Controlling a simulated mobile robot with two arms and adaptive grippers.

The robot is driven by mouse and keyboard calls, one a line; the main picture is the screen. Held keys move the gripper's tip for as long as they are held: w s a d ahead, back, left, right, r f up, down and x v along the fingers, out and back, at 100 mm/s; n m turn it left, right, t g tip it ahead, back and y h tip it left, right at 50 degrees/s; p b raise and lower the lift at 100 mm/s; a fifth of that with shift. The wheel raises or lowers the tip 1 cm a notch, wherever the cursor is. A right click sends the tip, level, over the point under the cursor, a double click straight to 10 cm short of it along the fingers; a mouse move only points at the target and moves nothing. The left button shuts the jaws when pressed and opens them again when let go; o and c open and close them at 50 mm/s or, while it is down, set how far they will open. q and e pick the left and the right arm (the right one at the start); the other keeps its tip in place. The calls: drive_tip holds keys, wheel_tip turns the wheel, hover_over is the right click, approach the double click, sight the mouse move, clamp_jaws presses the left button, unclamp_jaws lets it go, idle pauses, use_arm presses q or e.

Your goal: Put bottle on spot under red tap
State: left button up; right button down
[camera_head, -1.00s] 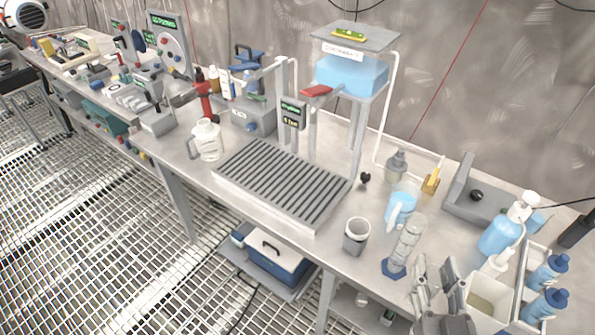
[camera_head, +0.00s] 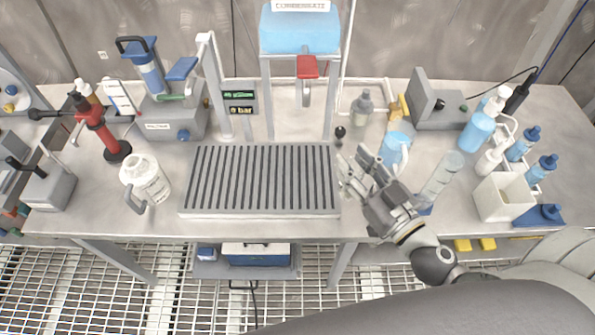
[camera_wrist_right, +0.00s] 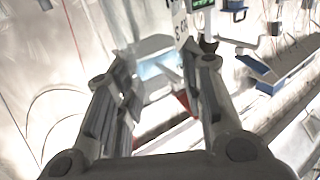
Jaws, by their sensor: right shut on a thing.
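The red tap (camera_head: 307,67) hangs below the blue condensate tank (camera_head: 300,30). Under it is the slatted drip tray (camera_head: 262,180), with nothing standing on it. My right gripper (camera_head: 352,172) is just beyond the tray's right edge. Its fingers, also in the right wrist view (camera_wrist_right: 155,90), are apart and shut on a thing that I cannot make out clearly. Behind the gripper stands a small grey bottle (camera_head: 362,107). A white handled jug (camera_head: 145,180) stands left of the tray. My left gripper is not in view.
A blue jug (camera_head: 397,145) and a clear cylinder (camera_head: 441,178) stand close right of my gripper. A white bin (camera_head: 502,198) and blue bottles are further right. A red-handled device (camera_head: 100,135) stands at the left. The space above the tray is clear below the tap.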

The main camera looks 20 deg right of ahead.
drive_tip(key=shift+w+d+r+n+g+y, duration=0.9)
drive_tip(key=shift+w+d+r+n+y, duration=0.8)
drive_tip(key=shift+r+y, duration=1)
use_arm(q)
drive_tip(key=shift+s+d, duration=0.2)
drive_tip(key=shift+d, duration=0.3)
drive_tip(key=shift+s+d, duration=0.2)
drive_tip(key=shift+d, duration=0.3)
use_arm(e)
drive_tip(key=w+a+f, duration=0.8)
drive_tip(key=a+f, duration=0.2)
drive_tip(key=f, duration=0.2)
drive_tip(key=shift+f+h, duration=0.2)
drive_tip(key=shift+h, duration=0.1)
drive_tip(key=shift+w, duration=0.1)
drive_tip(key=c, duration=0.9)
unclamp_jaws()
drive_tip(key=shift+c, duration=0.2)
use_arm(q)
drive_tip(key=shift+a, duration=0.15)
